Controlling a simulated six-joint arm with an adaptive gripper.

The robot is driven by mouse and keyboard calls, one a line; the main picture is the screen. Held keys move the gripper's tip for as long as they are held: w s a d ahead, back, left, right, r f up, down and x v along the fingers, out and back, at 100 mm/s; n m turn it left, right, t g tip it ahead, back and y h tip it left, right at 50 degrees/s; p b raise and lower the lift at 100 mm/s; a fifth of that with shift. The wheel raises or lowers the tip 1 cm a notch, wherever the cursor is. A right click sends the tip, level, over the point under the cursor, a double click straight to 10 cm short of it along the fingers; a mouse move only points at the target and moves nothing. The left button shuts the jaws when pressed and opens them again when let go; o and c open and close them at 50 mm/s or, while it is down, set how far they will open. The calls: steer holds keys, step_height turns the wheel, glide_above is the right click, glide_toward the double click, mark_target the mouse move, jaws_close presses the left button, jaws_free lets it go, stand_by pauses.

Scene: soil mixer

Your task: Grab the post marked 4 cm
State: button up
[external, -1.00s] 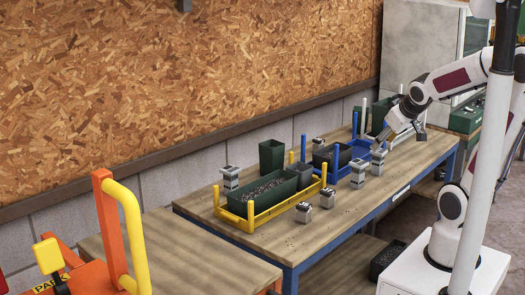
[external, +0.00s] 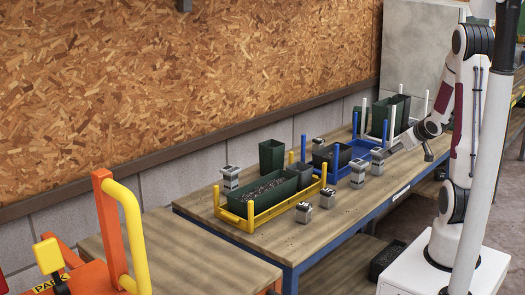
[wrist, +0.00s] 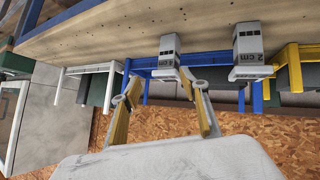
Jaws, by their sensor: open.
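Several short grey posts stand on the wooden workbench (external: 340,217). The wrist view is upside down and shows two close ones. One grey post (wrist: 168,48) lies nearly straight ahead, between the lines of my fingers; its marking is too small to read surely. The post to its right (wrist: 248,45) is marked 2 cm. In the external view, a post (external: 377,161) stands just left of my gripper (external: 391,151), with another (external: 358,173) further left. My gripper (wrist: 163,83) is open and empty, tilted nearly level, apart from the posts. I cannot pick out a 4 cm marking.
Behind the posts are a blue rack (external: 342,172), a yellow rack (external: 251,221) with dark green planters, and white uprights (external: 391,124). Two smaller grey blocks (external: 327,197) (external: 303,213) stand further left. The bench front is clear.

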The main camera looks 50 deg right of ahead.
mark_target(383, 159)
steer(key=shift+t+y, duration=0.5)
steer(key=shift+t, duration=0.3)
steer(key=f, duration=0.1)
steer(key=d+f, duration=0.2)
steer(key=shift+s+d+f, duration=0.25)
steer(key=shift+f, duration=0.15)
steer(key=shift+w+d+f+n+t+y, duration=0.1)
steer(key=shift+d+f+n+t+y, duration=0.15)
steer(key=shift+f+t, duration=0.2)
steer(key=shift+w+d+f+n+t+y, duration=0.1)
steer(key=shift+f+t+y, duration=0.25)
steer(key=shift+f+t, duration=0.1)
steer(key=t+y, duration=0.1)
steer(key=n+t, duration=0.1)
steer(key=shift+w+f+t+y, duration=0.3)
steer(key=shift+f+y, duration=0.1)
steer(key=shift+s+a+n+t+y, duration=0.15)
steer(key=shift+a+n+t+y, duration=0.1)
steer(key=shift+t+y, duration=0.4)
steer(key=shift+s+a+r+t+y, duration=0.1)
steer(key=shift+s+t+y, duration=0.1)
steer(key=shift+t, duration=0.25)
steer(key=shift+s+a+r+t+y, duration=0.1)
steer(key=shift+s+t, duration=0.1)
steer(key=shift+t, duration=0.2)
steer(key=shift+w, duration=0.1)
steer(key=shift+w, duration=1.25)
steer(key=shift+w+a, duration=0.1)
steer(key=shift+w, duration=0.05)
